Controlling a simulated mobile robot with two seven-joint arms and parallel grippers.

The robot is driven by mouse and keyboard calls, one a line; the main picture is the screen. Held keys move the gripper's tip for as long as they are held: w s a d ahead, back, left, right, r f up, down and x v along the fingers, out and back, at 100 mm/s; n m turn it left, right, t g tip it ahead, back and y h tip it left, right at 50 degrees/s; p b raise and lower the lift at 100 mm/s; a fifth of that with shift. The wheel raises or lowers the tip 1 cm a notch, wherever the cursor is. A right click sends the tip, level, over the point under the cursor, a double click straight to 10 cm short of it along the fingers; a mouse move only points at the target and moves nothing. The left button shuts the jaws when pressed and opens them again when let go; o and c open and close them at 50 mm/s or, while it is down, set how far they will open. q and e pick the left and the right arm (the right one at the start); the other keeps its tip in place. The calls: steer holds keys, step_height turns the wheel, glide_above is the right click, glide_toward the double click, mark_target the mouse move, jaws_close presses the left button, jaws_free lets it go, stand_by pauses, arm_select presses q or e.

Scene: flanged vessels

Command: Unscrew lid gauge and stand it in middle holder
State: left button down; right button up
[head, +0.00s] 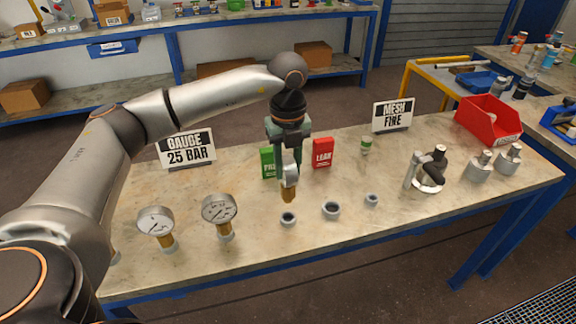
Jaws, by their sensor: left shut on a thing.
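My left gripper (290,156) comes down over the middle of the bench, shut on a gauge (290,182). The gauge is seen nearly edge-on and its brass stem (289,194) points down. The stem's lower end shows just above the left holder (288,219) in the picture; the height gap is hard to tell. The middle holder (331,209) and right holder (371,199) are small grey rings to the right, both empty. A vessel (430,180) with a pale round flange and dark fitting stands farther right. My right gripper is not in view.
Two other gauges (156,225) (220,211) stand upright at the left. Behind are a "GAUGE 25 BAR" sign (187,149), a green card (267,162), a red "LEAK" card (322,153), a small jar (366,146) and a "MESH FINE" sign (394,115). A red bin (489,121) stands right.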

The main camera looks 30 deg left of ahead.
mark_target(288, 191)
arm_select(q)
steer(key=shift+r, duration=0.1)
steer(key=shift+f+b, duration=1.55)
steer(key=shift+f, duration=1)
steer(key=shift+f, duration=0.2)
steer(key=shift+f+b, duration=0.8)
steer(key=shift+f, duration=0.35)
steer(key=shift+c, duration=2.4)
jaws_free()
